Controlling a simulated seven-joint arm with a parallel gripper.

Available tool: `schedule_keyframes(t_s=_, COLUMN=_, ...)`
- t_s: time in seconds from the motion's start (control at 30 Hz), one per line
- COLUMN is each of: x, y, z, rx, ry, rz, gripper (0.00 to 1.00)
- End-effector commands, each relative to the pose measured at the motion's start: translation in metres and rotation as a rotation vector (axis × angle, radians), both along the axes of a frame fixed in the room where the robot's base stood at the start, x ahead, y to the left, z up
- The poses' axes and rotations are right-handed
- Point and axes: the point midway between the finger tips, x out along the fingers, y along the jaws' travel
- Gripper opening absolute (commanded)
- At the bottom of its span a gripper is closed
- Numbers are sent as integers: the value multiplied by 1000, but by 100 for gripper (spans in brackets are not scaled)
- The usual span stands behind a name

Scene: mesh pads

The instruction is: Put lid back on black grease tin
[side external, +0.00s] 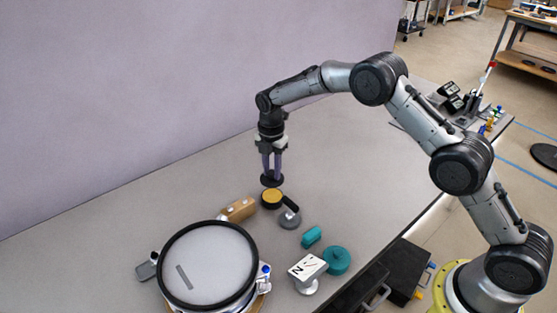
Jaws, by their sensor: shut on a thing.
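The black grease tin (272,198) stands open on the grey table, with yellow-orange grease showing inside its dark rim. My gripper (272,173) points straight down and is shut on a dark round lid (271,180). The lid is roughly level and appears just above the tin, towards its back side in the picture. A narrow gap seems to show between lid and tin, but I cannot tell exactly how well they line up. The fingertips partly cover the top of the lid.
A tan block (238,209) stands left of the tin. A grey round piece with a black handle (290,216) sits close at right. A large round mesh pad (208,264), teal pieces (336,260) and a white-topped stand (307,269) are in front. The table behind is clear.

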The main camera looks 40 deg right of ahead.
Motion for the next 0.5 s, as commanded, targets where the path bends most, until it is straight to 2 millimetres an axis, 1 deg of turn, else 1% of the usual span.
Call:
schedule_keyframes(t_s=0.17, x=0, y=1, z=-11, rx=0, ry=1, rz=1, gripper=0)
schedule_keyframes(t_s=0.5, x=-1, y=0, z=-41, rx=-1, ry=2, rz=1, gripper=0)
